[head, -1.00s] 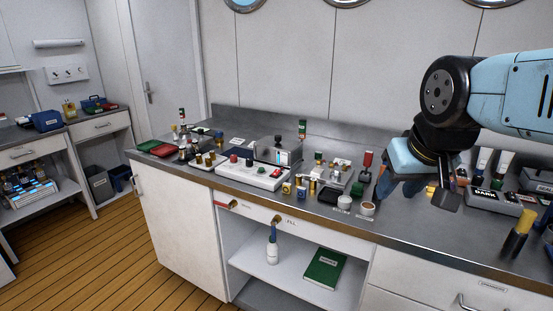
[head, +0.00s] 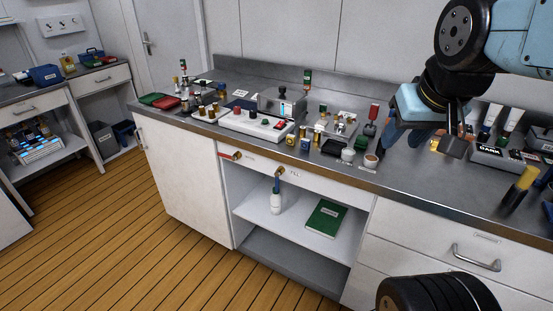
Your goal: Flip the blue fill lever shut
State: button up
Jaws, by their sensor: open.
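The blue fill lever (head: 277,183) hangs down from a brass valve (head: 281,171) on the white front panel, just under the counter's edge. A white bottle (head: 276,203) stands on the shelf below it. A red lever (head: 229,156) points left from another brass valve on the same panel. My gripper (head: 426,140) is open, with nothing visible between its fingers. It is over the right part of the counter, well to the right of the blue lever and higher in the picture.
The steel counter (head: 400,181) carries a white control box (head: 252,126), several small bottles and a white cup (head: 348,155). A green book (head: 325,219) lies on the open shelf. The wooden floor (head: 150,240) in front is clear. Drawers with a metal handle (head: 476,262) are at right.

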aim_at(278, 174)
jog(key=z, duration=0.55)
jog(key=k, duration=1.2)
jog(key=u, duration=0.7)
jog(key=i, duration=1.05)
